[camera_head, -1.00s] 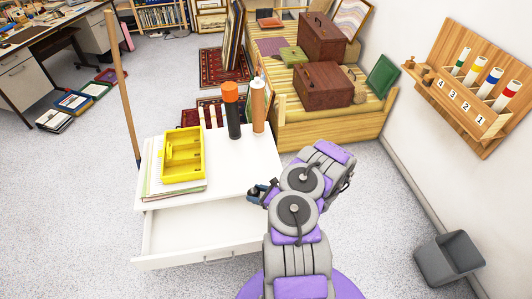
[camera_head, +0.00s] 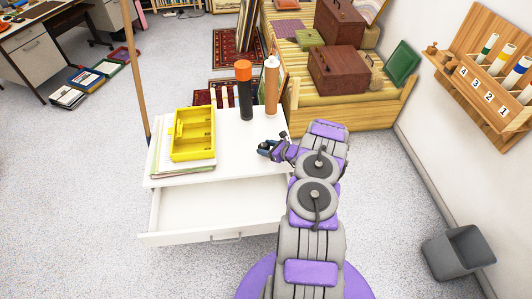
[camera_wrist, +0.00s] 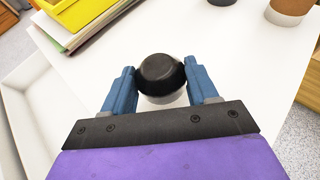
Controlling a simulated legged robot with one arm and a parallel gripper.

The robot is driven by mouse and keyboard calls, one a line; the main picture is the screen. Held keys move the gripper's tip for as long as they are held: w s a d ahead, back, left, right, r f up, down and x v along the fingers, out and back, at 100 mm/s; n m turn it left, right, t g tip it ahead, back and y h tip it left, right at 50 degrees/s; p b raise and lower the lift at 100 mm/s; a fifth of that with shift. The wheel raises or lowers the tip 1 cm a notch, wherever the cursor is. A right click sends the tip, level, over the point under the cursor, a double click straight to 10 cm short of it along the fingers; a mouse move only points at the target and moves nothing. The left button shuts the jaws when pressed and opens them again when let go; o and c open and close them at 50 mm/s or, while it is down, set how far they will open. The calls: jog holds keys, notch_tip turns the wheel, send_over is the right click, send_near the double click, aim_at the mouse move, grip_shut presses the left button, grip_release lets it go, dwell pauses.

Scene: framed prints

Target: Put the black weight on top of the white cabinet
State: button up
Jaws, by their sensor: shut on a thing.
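The black weight (camera_wrist: 160,72) is a round dark piece with a paler lower part, between the two blue fingers in the wrist view. My gripper (camera_wrist: 162,85) is shut on it. In the head view my gripper (camera_head: 268,149) is over the right part of the white cabinet's top (camera_head: 235,158), and the weight is too small there to make out clearly. The wrist view shows the white top (camera_wrist: 235,60) around and beyond the weight. I cannot tell whether the weight touches the top. The cabinet's drawer (camera_head: 215,208) is pulled open and looks empty.
A yellow tray (camera_head: 193,133) lies on papers (camera_head: 158,160) on the cabinet's left. A black bottle with an orange cap (camera_head: 245,92) and a brown bottle (camera_head: 271,90) stand at its back. A wooden pole (camera_head: 135,70) stands behind left. A grey bin (camera_head: 458,252) is right.

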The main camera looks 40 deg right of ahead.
jog(key=shift+w+d, duration=0.15)
jog(key=shift+w, duration=0.25)
jog(key=shift+f+b, duration=0.6)
jog(key=shift+f, duration=1.15)
jog(key=shift+f, duration=0.1)
jog(key=o, duration=1.2)
